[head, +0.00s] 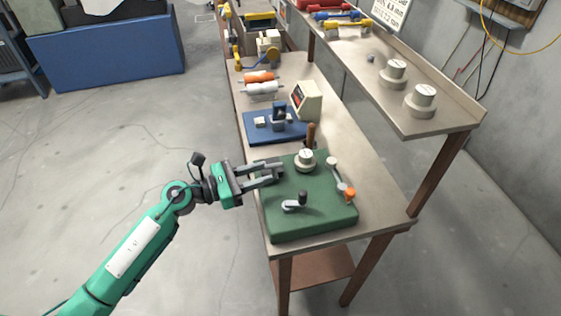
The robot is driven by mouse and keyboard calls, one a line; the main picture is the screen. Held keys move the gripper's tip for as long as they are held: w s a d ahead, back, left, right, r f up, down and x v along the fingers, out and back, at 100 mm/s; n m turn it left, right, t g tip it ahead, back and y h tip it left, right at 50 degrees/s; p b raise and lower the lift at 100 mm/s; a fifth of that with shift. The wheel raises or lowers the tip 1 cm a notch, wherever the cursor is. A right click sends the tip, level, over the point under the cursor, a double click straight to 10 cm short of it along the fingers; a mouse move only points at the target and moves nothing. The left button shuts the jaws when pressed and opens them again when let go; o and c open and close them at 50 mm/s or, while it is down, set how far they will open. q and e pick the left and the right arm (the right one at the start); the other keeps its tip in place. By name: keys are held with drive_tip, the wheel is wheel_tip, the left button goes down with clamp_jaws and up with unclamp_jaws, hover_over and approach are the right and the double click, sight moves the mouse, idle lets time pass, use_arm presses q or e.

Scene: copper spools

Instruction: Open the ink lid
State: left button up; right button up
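A green block-like unit (318,214) sits at the near end of the workbench. On its top stands a round cream cap (305,160), which may be the ink lid; I cannot tell for certain. My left gripper (279,173) is over the far left part of the green unit. Its two fingers point right toward the cream cap, with a gap between them and nothing visible in it. The fingertips look just left of the cap, apart from it. My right gripper is out of view.
On the green unit are a grey crank with a dark knob (297,203) and a lever with an orange end (346,193). A brown handle (311,133) rises behind the cap. A blue-based device (262,136) stands farther back. A raised shelf (412,125) runs along the right.

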sight(280, 165)
use_arm(q)
drive_tip(key=p+x, duration=0.1)
drive_tip(key=x, duration=0.5)
drive_tip(key=shift+c, duration=0.4)
clamp_jaws()
